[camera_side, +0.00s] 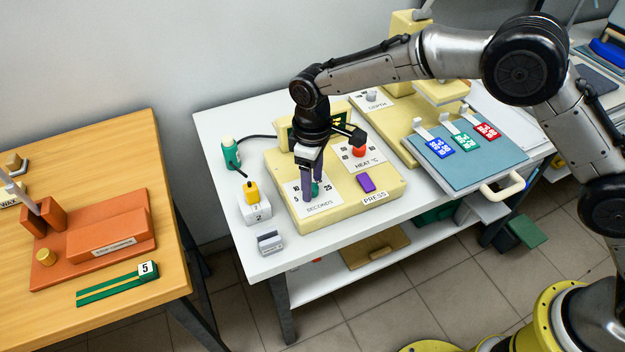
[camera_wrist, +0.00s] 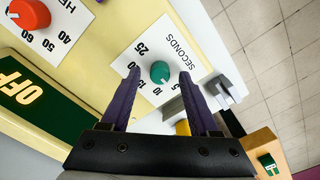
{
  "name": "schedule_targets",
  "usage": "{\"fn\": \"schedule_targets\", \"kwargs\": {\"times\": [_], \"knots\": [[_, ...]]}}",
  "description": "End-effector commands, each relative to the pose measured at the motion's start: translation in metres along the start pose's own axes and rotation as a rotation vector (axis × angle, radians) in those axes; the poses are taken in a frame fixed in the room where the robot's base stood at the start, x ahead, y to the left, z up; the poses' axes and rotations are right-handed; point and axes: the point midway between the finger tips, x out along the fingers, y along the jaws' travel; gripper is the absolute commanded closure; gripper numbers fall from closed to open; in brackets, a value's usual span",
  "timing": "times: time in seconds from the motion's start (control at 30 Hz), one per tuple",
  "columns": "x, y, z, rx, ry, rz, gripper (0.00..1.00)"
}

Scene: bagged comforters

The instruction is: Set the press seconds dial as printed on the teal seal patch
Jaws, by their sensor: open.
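The seconds dial is a round teal knob (camera_wrist: 160,71) on a white plate (camera_wrist: 170,42) marked SECONDS, with numbers including 5, 10, 15 and 25. Its pointer setting is too small to read. In the side view the knob (camera_side: 316,189) is partly hidden by my fingers. My gripper (camera_wrist: 160,76) is open, with one purple finger on each side of the knob in the wrist view; I cannot tell whether they touch it. In the side view my gripper (camera_side: 312,187) points down at the plate. The teal seal patch (camera_side: 466,143) lies between a blue and a red patch; its print is not readable.
The cream press (camera_side: 290,172) also carries a red heat knob (camera_side: 359,151), a purple button (camera_side: 367,184) and a depth dial (camera_side: 371,96). A green OFF panel (camera_wrist: 22,88) shows in the wrist view. A yellow-topped block (camera_side: 254,205) and grey clip (camera_side: 270,242) stand at left.

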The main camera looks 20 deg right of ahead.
Motion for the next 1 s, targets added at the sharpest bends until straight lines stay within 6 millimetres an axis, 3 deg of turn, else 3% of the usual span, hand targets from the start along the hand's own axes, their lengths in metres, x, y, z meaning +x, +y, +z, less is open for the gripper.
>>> {"fn": "schedule_targets", "kwargs": {"times": [0.37,0.7,1.0], "knots": [[0.0059,0.0000,0.0002,0.000,0.000,0.000,0.38],[0.0056,0.0000,0.0002,0.000,0.000,0.000,0.98],[0.0054,0.0000,0.0001,0.006,0.000,0.000,1.00]]}}
